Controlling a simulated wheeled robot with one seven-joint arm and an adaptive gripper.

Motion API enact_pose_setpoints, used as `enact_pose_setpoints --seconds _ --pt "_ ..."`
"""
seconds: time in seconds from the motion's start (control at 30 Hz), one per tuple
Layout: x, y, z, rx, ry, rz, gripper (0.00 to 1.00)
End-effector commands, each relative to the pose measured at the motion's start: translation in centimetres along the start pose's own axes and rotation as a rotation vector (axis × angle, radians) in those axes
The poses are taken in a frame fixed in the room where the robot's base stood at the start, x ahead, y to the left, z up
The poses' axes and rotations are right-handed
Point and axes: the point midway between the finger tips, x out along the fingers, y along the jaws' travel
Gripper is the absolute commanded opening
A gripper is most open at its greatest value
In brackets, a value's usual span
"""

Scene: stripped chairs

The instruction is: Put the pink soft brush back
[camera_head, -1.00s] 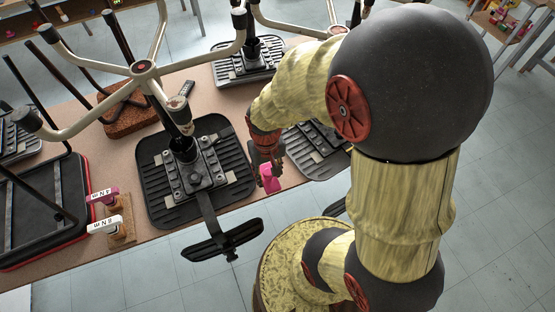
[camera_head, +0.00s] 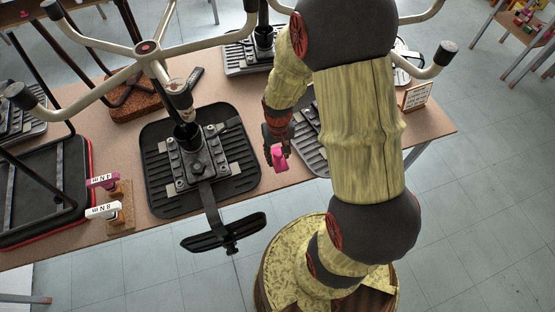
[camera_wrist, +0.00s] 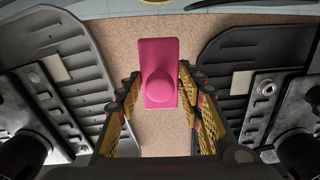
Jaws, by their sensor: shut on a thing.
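The pink brush (camera_head: 279,158) is between the fingers of my gripper (camera_head: 276,142), at the right of the nearest black ribbed pad. In the wrist view, my gripper (camera_wrist: 160,82) is shut on the pink brush (camera_wrist: 160,55), a rectangular block with a round knob facing the camera. Tan tabletop shows around it; its height above the table is unclear. No bristles can be made out. At the table's left front, a small wooden stand (camera_head: 121,220) bears a pink lettered piece (camera_head: 102,181) and a white lettered piece (camera_head: 104,210).
The tan table (camera_head: 300,178) carries upturned chair parts. A black ribbed pad (camera_head: 240,180) lies left of my gripper, another (camera_head: 308,140) right of it. Metal chair legs (camera_head: 90,50) rise over the left. A small sign (camera_head: 417,96) stands at the right, near clear tabletop.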

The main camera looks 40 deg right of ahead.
Motion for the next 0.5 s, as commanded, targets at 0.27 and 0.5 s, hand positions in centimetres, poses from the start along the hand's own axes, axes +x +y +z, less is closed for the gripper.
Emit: enact_pose_setpoints --seconds 0.27,0.5 --pt "1.6 0.3 -1.3 0.0 -0.001 0.0 0.05" --pt "4.7 0.3 -1.4 0.0 0.0 0.0 0.05"
